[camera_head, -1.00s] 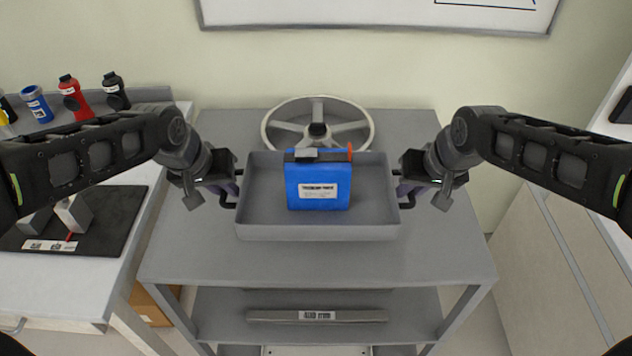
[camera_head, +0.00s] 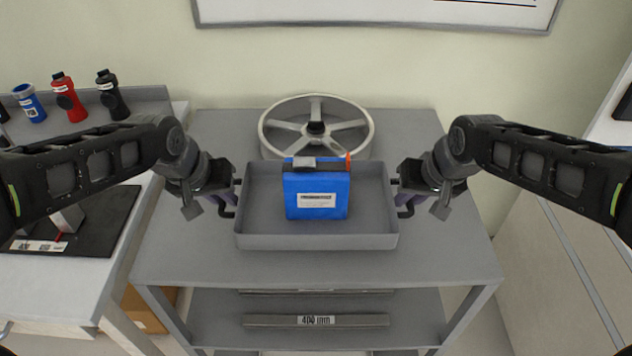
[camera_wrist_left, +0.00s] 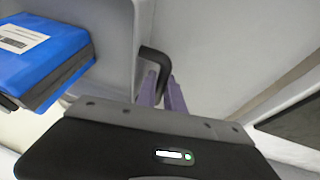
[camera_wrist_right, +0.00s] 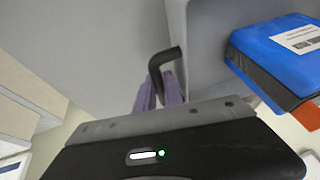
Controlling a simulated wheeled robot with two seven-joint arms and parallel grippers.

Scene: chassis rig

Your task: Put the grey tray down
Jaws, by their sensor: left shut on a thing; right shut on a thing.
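The grey tray (camera_head: 316,242) is level over the top of a grey cart (camera_head: 440,250), with a blue box (camera_head: 318,185) standing inside it. I cannot tell whether its underside touches the cart top. My left gripper (camera_head: 229,204) is shut on the tray's black left handle (camera_wrist_left: 157,60); its fingers show in the left wrist view (camera_wrist_left: 162,92). My right gripper (camera_head: 405,204) is shut on the right handle (camera_wrist_right: 160,62), with its fingers visible in the right wrist view (camera_wrist_right: 160,92). The handles' far ends are partly hidden by the grippers.
A grey spoked wheel (camera_head: 345,112) lies on the cart top just behind the tray. The cart top is clear in front of it and at both sides. A bar labelled 400 mm (camera_head: 350,320) lies on the lower shelf. A side bench with bottles (camera_head: 70,98) stands left.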

